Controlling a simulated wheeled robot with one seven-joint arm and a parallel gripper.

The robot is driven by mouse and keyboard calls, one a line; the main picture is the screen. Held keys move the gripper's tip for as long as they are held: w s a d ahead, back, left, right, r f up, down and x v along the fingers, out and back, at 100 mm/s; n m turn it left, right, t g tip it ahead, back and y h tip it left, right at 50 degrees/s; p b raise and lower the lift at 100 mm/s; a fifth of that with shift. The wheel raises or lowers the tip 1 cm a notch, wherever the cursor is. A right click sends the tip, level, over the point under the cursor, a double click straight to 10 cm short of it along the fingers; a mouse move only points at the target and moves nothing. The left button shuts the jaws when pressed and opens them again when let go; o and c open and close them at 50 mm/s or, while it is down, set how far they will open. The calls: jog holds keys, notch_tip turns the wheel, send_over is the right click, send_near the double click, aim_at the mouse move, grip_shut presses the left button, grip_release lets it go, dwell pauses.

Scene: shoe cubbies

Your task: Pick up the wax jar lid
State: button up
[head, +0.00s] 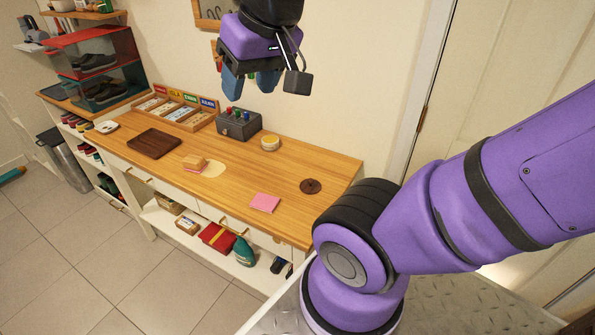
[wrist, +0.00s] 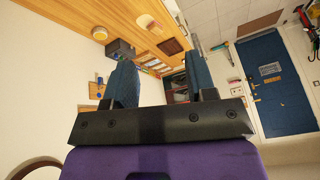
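A dark brown round disc (head: 311,186) lies flat near the right end of the wooden bench top; it looks like a lid, but I cannot confirm it is the wax jar's. A small round yellowish tin or jar (head: 270,142) stands near the bench's back edge; it also shows in the wrist view (wrist: 100,33). My gripper (head: 250,86) hangs high in front of the wall, well above the bench and apart from both. In the wrist view its two blue fingers (wrist: 158,62) are spread with nothing between them.
On the bench top (head: 245,185) are a pink cloth (head: 265,202), a wooden block (head: 194,162), a dark board (head: 154,143), a grey box with coloured knobs (head: 238,123) and a sorting tray (head: 178,109). Clear wood surrounds the disc. A door stands to the right.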

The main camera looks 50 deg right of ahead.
jog(key=w+d+f+m+g+y, duration=0.1)
jog(key=w+d+f+m, duration=0.45)
jog(key=w+m, duration=0.3)
jog(key=m+g+h, duration=0.1)
jog(key=m+g, duration=0.3)
jog(key=m, duration=1.5)
send_over(311, 180)
jog(key=f, duration=2.3)
jog(key=w+f, duration=0.1)
jog(key=f, duration=1.1)
jog(key=shift+a, duration=0.25)
jog(key=shift+s+d+f, duration=0.1)
jog(key=shift+s+f, duration=0.05)
jog(key=shift+f, duration=0.6)
jog(key=shift+s+d+f, duration=0.1)
jog(key=shift+s+f, duration=0.05)
jog(key=shift+f, duration=0.6)
jog(key=shift+s+d+f, duration=0.1)
jog(key=shift+s+f, duration=0.05)
jog(key=shift+f, duration=0.9)
